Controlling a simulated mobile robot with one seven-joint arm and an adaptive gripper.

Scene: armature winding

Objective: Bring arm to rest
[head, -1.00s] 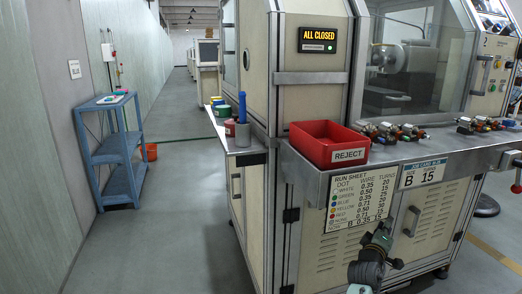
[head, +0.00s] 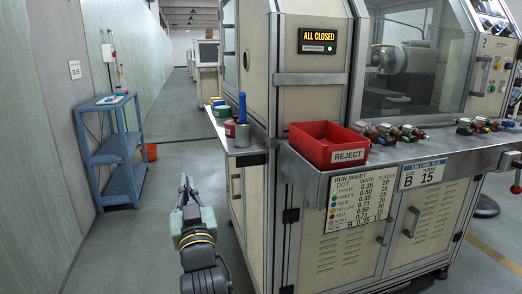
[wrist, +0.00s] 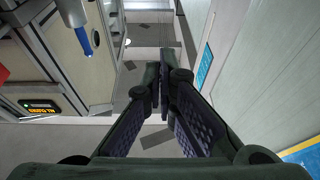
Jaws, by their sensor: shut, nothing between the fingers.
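My gripper (head: 185,184) is shut and empty. In the head view it points up and away over the aisle floor, left of the winding machine (head: 262,200) and clear of it. My forearm runs down to the bottom edge of the picture.
A blue shelf cart (head: 117,150) stands at the left wall. A side ledge (head: 238,150) with a grey cup and blue tool juts out near my gripper.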

